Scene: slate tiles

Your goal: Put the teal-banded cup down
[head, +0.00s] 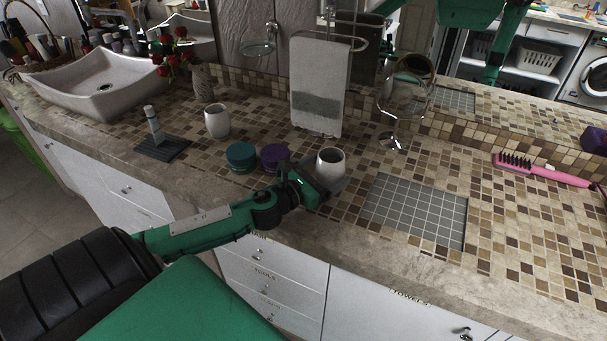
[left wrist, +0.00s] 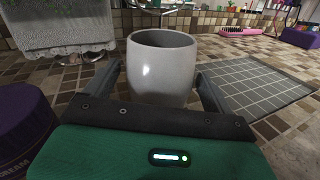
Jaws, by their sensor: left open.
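A plain pale cup (head: 331,163) is upright on the mosaic counter, just left of the grey tile patch (head: 415,210) and apart from it. No teal band shows on its visible side. My left gripper (head: 328,182) is at the cup, its jaws open. In the left wrist view, the cup (left wrist: 161,65) is between the two fingers (left wrist: 160,82), with gaps on both sides; its base is hidden behind the gripper body. A similar pale cup (head: 217,121) stands farther left. My right gripper is not in view.
A teal jar (head: 240,157) and a purple jar (head: 273,158) stand left of my gripper. A hanging towel (head: 319,90) and round mirror stand (head: 393,141) are behind the cup. A pink hairbrush (head: 541,170) lies at right. The grey patch is bare.

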